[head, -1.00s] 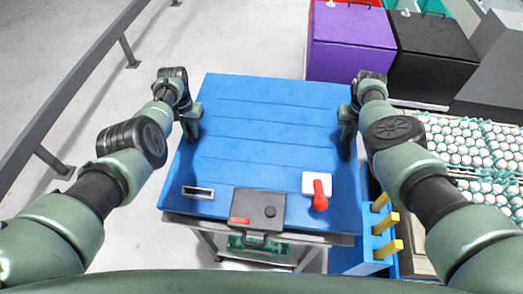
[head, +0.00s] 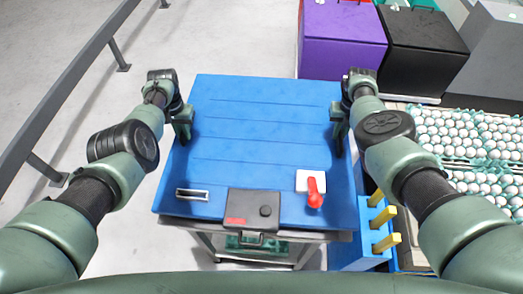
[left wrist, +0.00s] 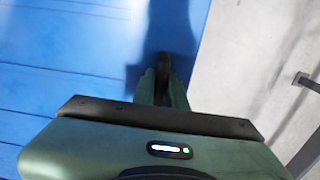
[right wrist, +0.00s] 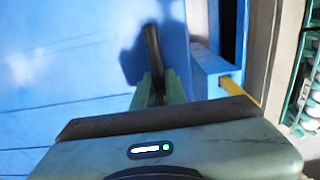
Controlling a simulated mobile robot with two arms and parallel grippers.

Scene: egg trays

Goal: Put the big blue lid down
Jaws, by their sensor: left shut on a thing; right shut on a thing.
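The big blue lid (head: 255,135) is a wide ribbed panel in the middle of the head view. It lies roughly level above a grey cart. I cannot tell whether it touches the cart. My left gripper (head: 183,125) is shut on a dark handle at the lid's left edge; this handle also shows in the left wrist view (left wrist: 163,66). My right gripper (head: 338,128) is shut on the matching dark handle at the right edge, seen in the right wrist view (right wrist: 153,50). The fingers hide part of each handle.
A black latch box (head: 254,207), a silver slot (head: 192,194) and a red switch (head: 314,192) sit at the near end. Yellow-handled blue parts (head: 384,216) and egg trays (head: 460,140) are on the right. Purple (head: 342,45) and black boxes (head: 422,45) stand behind.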

